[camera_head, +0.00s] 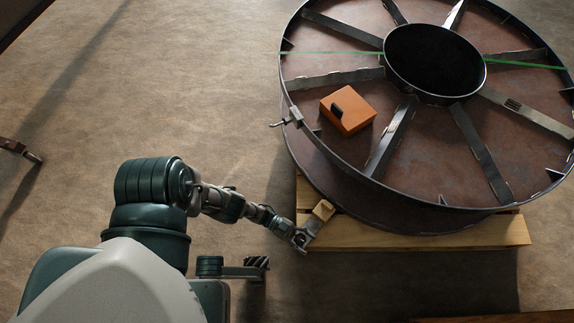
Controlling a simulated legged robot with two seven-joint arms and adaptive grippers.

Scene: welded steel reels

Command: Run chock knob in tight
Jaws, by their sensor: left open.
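A wooden chock (323,210) on a grey metal bracket (315,227) sits at the near left edge of the pallet, close against the lower side of the large steel reel (440,190). My left gripper (301,239) is open at the lower left end of this bracket. Its fingers are around or just beside that end; I cannot tell which. The chock's knob is not clearly distinguishable there, being small and partly covered by the gripper.
The reel lies flat on a wooden pallet (440,235). An orange box (345,110) with a black part lies inside the reel. A small clamp with a handle (290,118) sits on the reel's left rim. The floor at left is mostly clear.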

